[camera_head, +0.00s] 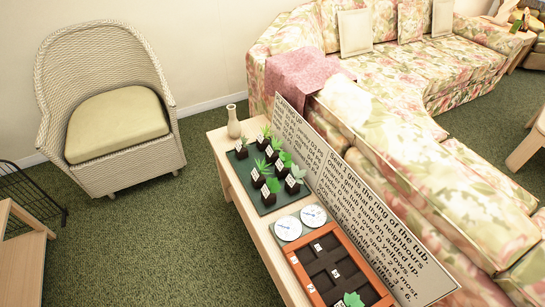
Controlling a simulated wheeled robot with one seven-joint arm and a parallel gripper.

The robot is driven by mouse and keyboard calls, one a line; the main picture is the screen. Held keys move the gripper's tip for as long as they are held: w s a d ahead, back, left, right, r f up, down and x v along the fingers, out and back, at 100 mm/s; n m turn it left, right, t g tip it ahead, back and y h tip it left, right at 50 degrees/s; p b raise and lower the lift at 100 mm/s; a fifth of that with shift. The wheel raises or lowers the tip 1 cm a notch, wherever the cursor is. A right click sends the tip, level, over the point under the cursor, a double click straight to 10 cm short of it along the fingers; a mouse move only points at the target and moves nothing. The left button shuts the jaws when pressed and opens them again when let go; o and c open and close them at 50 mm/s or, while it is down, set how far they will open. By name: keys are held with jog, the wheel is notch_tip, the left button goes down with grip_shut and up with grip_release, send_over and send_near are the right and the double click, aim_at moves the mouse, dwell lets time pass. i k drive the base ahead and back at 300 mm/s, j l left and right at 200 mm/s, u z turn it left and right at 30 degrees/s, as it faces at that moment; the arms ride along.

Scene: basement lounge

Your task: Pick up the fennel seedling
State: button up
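Several small seedlings in dark pots stand on a dark green tray (243,170) on a narrow wooden table. Each has a white label too small to read, so I cannot tell surely which is the fennel. Some have spiky, thin leaves, such as one at the back (266,131) and one in the left row (262,164); others have broader leaves, such as one at the front right (298,172). My gripper is not in this view.
An orange planter with dark compartments (291,257) holds a green plant (352,299) near its front. Two white dials (288,228) (314,215), a vase (233,122) and a long text board (350,190) share the table (247,213).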

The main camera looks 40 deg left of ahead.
aim_at(271, 156)
jog(key=i+j+u, duration=0.2)
jog(key=j, duration=0.25)
jog(key=j+u, duration=0.25)
jog(key=j, duration=0.15)
jog(key=i+j+u, duration=0.2)
jog(key=j, duration=0.2)
jog(key=i+j+u, duration=0.2)
jog(key=j, duration=0.2)
jog(key=i+j+u, duration=0.2)
jog(key=j, duration=0.15)
